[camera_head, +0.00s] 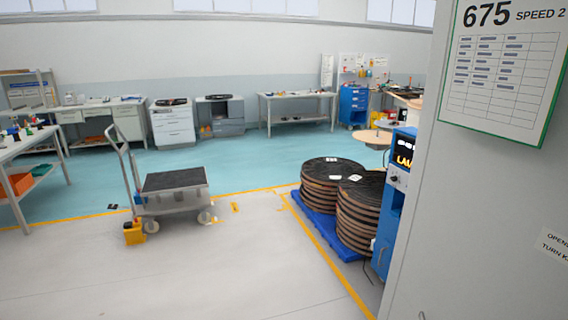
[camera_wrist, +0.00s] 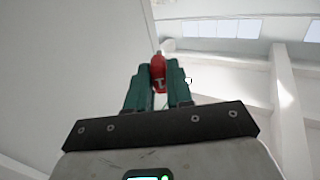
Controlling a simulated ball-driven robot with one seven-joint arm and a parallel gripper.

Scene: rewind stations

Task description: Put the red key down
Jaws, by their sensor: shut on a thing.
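The red key (camera_wrist: 158,66) shows in the wrist view between the green fingers of my gripper (camera_wrist: 158,80). My gripper is shut on it and points toward the upper part of the picture, with a grey panel to the left and the ceiling and windows behind. The lower part of the key is partly hidden by the fingers. Neither the key nor my gripper shows in the head view.
In the head view a grey cabinet side (camera_head: 480,210) with a sheet marked 675 fills the right. Stacked dark reels (camera_head: 358,215) stand on a blue pallet (camera_head: 318,222). A cart (camera_head: 175,202) stands left of centre. White workbenches (camera_head: 297,96) line the back. The floor in front is clear.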

